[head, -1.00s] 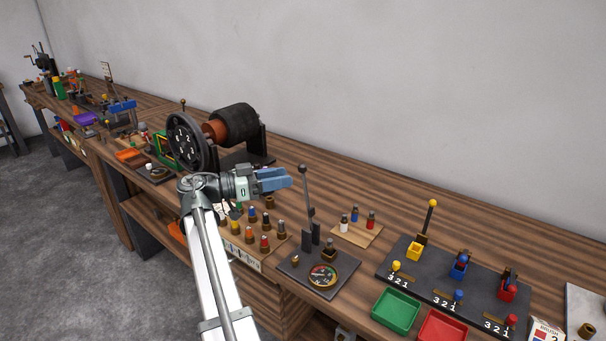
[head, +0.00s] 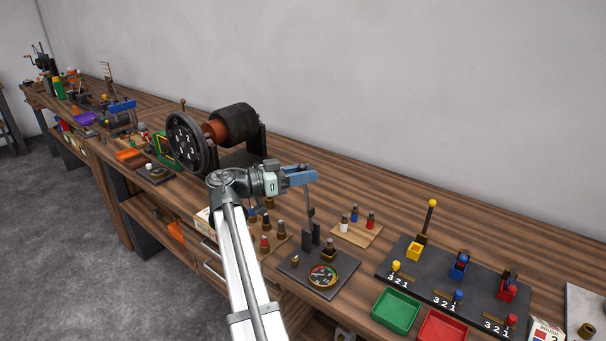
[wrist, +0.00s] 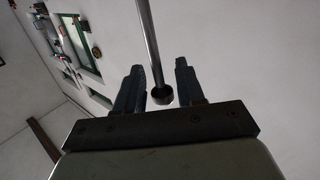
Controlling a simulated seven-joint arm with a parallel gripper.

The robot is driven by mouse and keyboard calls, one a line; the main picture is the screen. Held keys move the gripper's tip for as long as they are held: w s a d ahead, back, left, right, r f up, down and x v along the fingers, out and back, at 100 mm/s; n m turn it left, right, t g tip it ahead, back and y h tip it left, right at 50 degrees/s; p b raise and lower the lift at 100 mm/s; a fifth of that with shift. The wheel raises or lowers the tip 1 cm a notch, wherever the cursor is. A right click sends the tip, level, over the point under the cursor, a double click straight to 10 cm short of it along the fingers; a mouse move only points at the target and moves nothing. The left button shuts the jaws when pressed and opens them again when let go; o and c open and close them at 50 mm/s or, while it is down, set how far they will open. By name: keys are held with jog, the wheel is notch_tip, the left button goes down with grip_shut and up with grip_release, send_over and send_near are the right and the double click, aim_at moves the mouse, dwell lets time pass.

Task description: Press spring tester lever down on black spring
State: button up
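The spring tester is a dark plate (head: 292,265) with a round gauge (head: 323,276), two dark uprights (head: 311,242) and a raised lever (head: 309,216). A small dark piece (head: 329,246) with a grey top stands on the plate beside the uprights; I cannot tell for certain that it is the black spring. My gripper (head: 312,176) is at the lever's top end and hides its knob in the head view. In the wrist view the lever's rod (wrist: 151,45) and round knob (wrist: 161,95) appear between my two open fingers (wrist: 160,82). I cannot tell whether they touch.
A wooden block with several dark-bodied pieces (head: 265,241) stands left of the tester. A small board (head: 357,233) with three coloured pieces lies right of it. Green (head: 396,311) and red (head: 443,327) trays are at the front right. A large flywheel (head: 186,142) stands behind left.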

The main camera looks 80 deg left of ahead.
grip_shut()
jog(key=shift+d, duration=0.1)
dwell(0.3)
